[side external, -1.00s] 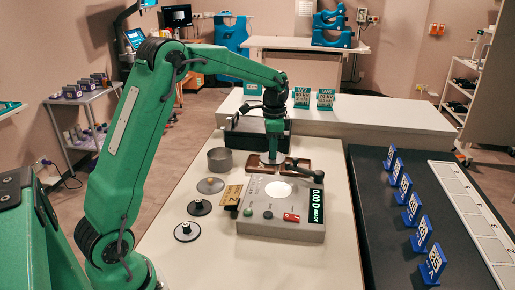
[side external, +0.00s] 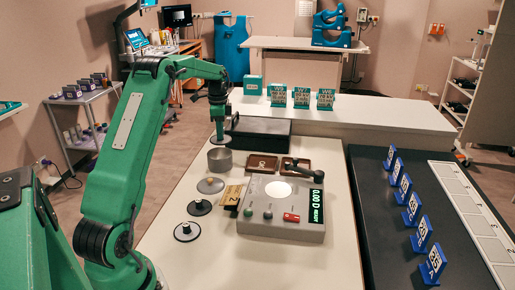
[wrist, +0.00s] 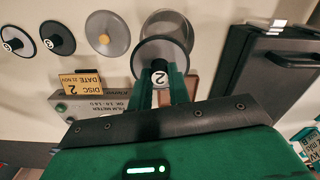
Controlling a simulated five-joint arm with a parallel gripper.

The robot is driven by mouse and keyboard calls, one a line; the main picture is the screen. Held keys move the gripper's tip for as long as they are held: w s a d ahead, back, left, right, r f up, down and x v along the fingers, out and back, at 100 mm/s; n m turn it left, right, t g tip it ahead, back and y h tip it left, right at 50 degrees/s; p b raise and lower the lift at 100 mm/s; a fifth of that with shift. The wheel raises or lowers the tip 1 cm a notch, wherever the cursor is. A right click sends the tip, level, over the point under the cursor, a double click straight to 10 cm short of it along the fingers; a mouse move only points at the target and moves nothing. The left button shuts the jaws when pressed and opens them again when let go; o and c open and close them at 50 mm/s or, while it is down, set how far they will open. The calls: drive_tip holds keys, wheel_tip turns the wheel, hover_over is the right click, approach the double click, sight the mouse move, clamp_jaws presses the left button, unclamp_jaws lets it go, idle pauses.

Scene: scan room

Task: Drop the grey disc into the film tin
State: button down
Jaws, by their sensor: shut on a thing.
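My gripper (side external: 218,132) is shut on the grey disc by its white knob, marked 2 in the wrist view. The held disc (side external: 219,141) is level above the open grey film tin (side external: 220,163), apart from it in the side view. In the wrist view the disc (wrist: 152,62) is between my fingers (wrist: 160,86) and covers part of the tin's mouth (wrist: 168,22). The tin stands upright on the pale bench.
The film meter (side external: 283,225), a yellow date card (side external: 232,195), two brown trays (side external: 262,173) (side external: 297,178) and a black case (side external: 262,132) stand to the right.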

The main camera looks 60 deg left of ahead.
sight(221, 144)
drive_tip(key=shift+f, duration=0.2)
drive_tip(key=shift+f, duration=2.85)
drive_tip(key=c, duration=1.2)
unclamp_jaws()
drive_tip(key=shift+c, duration=0.2)
drive_tip(key=shift+r, duration=0.15)
drive_tip(key=shift+r, duration=3.8)
